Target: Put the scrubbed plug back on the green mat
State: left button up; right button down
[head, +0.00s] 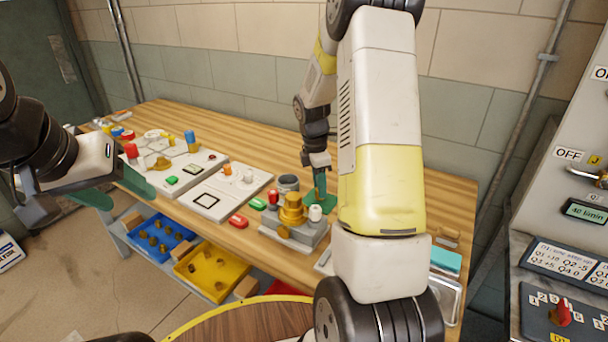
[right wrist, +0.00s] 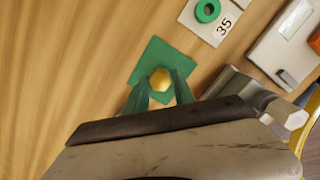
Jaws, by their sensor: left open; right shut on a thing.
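The plug (right wrist: 160,79), a small brass-yellow hexagonal piece, is between the fingertips of my right gripper (right wrist: 158,88) in the right wrist view. That gripper is shut on it, over the green mat (right wrist: 148,62). I cannot tell whether the plug touches the mat. In the head view, my right gripper (head: 318,184) points down at the green mat (head: 327,207) on the bench, and the plug cannot be made out there. My left gripper (head: 117,190) is open and empty at the bench's left front edge.
A grey block with a brass fitting (head: 291,211) stands just in front of the mat. White panels (head: 222,203) lie to the left. A blue bin (head: 150,253) and a yellow bin (head: 215,285) sit below the bench. Bare wood (right wrist: 60,60) lies left of the mat.

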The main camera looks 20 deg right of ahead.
jog(key=shift+f, duration=0.45)
dwell(0.9)
jog(key=c, duration=1)
grip_release()
jog(key=shift+r, duration=4)
